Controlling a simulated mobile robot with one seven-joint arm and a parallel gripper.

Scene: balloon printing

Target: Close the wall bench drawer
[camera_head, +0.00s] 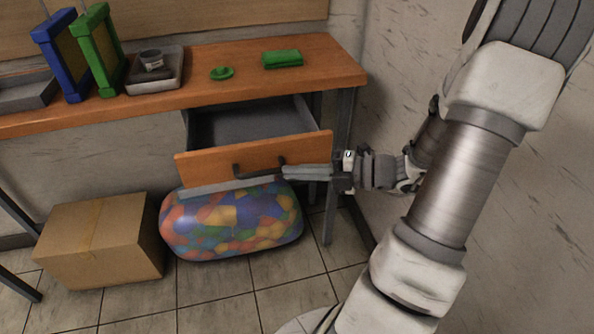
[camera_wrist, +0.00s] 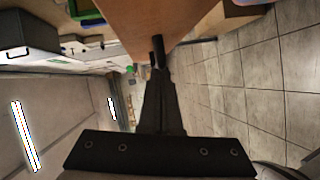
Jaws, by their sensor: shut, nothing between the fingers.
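The wall bench drawer (camera_head: 215,162) is pulled out under the bench, its grey inside (camera_head: 250,122) showing and empty as far as I can see. Its wooden front has a dark handle (camera_head: 259,166), which also shows in the wrist view (camera_wrist: 158,46). My gripper (camera_head: 286,172) reaches in from the right, along the drawer front, with its tips at the handle. In the wrist view my gripper (camera_wrist: 158,72) is shut, its fingers together just below the handle. Whether the tips touch the handle or the front, I cannot tell.
The wall bench (camera_head: 200,78) carries a tray (camera_head: 168,78), blue and green frames, a green block (camera_head: 282,59) and a small green round piece (camera_head: 222,73). Below are a cardboard box (camera_head: 100,240) and a colourful balloon-filled bag (camera_head: 230,222). A bench leg (camera_head: 332,210) stands near my gripper.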

